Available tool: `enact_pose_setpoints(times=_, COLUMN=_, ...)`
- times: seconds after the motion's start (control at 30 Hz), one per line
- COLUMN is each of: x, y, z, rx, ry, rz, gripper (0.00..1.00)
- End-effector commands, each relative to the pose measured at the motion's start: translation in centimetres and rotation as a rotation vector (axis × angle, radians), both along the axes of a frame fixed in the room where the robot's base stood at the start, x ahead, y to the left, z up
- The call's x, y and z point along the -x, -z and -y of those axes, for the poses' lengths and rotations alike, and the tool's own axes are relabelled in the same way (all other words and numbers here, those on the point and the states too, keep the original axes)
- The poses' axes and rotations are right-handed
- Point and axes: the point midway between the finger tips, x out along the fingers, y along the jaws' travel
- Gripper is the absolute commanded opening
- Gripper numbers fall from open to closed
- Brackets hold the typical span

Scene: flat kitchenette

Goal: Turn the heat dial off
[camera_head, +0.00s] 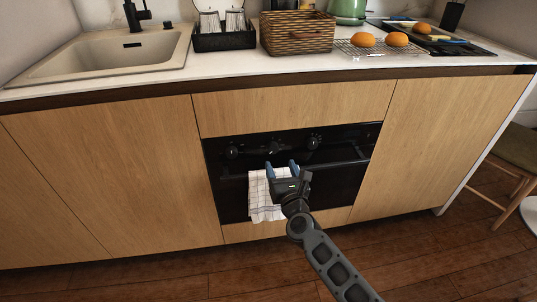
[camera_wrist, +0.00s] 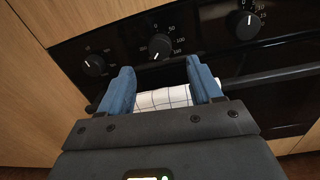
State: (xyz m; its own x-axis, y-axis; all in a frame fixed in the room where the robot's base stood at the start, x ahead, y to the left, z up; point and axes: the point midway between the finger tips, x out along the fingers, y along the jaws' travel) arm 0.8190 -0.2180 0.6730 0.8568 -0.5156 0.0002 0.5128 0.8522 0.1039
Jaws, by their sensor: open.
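The black oven front (camera_head: 345,160) carries three round black dials in a row. They are the left dial (camera_head: 232,152), the middle dial (camera_head: 272,147) and the right dial (camera_head: 314,141). In the wrist view, the left dial (camera_wrist: 94,65), middle dial (camera_wrist: 160,46) and right dial (camera_wrist: 247,25) have white marks and printed numbers. The middle dial's mark points down and left; the right one's points roughly up. I cannot tell which is the heat dial. My gripper (camera_head: 282,167) is open and empty, its blue fingers just below and in front of the middle dial, seemingly apart from it.
A checked towel (camera_head: 264,198) hangs on the oven handle (camera_head: 340,164), under my gripper. Wooden cabinet fronts (camera_head: 120,170) flank the oven. The counter above holds a sink (camera_head: 105,55), a basket (camera_head: 297,32) and oranges (camera_head: 363,40). A stool (camera_head: 510,150) stands at right.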

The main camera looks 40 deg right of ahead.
Motion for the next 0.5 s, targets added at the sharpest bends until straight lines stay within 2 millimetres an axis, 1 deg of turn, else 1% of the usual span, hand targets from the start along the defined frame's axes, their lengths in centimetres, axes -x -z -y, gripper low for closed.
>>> enact_pose_setpoints(times=0.17, x=-1.4, y=0.1, z=0.9, rx=-0.012, ry=0.005, rz=0.009, gripper=0.64)
enact_pose_setpoints(times=0.3, x=-3.3, y=0.1, z=2.0, rx=-0.01, ry=0.004, rz=0.009, gripper=0.64)
enact_pose_setpoints(times=0.5, x=-5.6, y=0.2, z=3.4, rx=-0.009, ry=0.004, rz=0.006, gripper=0.64)
